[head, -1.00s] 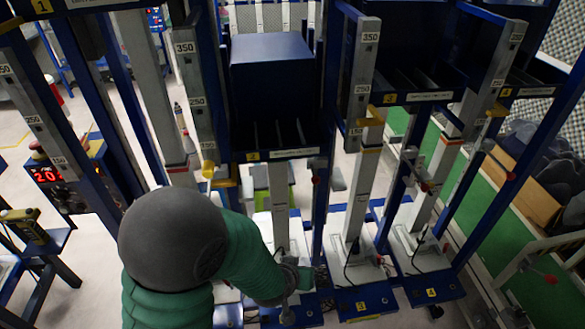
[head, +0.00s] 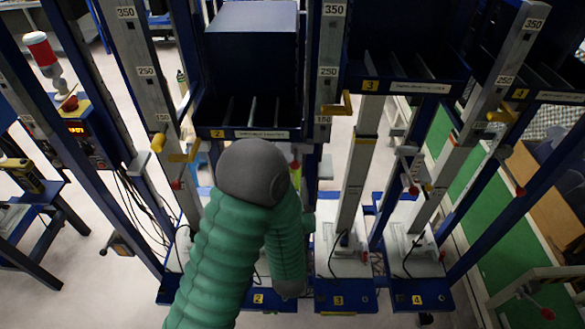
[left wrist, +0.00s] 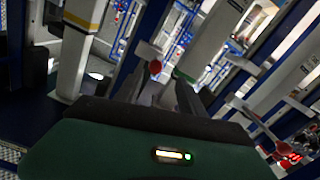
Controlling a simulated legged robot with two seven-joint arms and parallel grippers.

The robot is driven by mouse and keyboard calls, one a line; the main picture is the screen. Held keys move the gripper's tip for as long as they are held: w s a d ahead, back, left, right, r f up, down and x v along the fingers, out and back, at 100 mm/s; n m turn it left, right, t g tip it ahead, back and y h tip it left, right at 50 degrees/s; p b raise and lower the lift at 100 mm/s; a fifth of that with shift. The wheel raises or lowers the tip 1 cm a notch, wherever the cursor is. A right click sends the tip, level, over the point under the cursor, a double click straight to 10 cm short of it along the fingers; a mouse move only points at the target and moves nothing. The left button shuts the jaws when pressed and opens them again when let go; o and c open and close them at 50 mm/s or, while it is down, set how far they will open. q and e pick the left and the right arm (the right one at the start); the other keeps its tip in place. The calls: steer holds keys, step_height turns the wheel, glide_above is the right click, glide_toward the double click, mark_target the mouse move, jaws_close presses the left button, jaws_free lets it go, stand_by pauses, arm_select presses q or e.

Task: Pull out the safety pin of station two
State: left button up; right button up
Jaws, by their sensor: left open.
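Station two is the column with the yellow 2 label on its dark blue bin (head: 243,134) and a 2 on its base. My green left arm stands in front of its lower part in the head view, hiding much of the column and my gripper. In the left wrist view my left gripper (left wrist: 167,93) is open and empty, with its two dark fingers apart. A red knob (left wrist: 155,67), looking like a safety pin head, shows just beyond the left fingertip, beside a blue post. I cannot tell whether they touch. My right gripper is not in view.
Station three (head: 338,299) and station four (head: 416,299) stand to the right, with red knobs (head: 413,190) on their posts. Yellow handles (head: 337,105) stick out beside the columns. A control box with a red button (head: 70,103) stands at left. Blue posts are close around my arm.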

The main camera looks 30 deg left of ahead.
arm_select(q)
steer(key=b+x, duration=0.2)
steer(key=x, duration=1)
steer(key=shift+w+d, duration=0.1)
steer(key=shift+d+r, duration=0.25)
steer(key=shift+d, duration=0.25)
steer(key=shift+c, duration=0.3)
steer(key=c, duration=0.5)
steer(key=shift+a, duration=0.25)
jaws_close()
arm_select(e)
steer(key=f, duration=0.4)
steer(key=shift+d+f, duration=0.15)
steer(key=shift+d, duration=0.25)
arm_select(q)
steer(key=shift+d, duration=0.1)
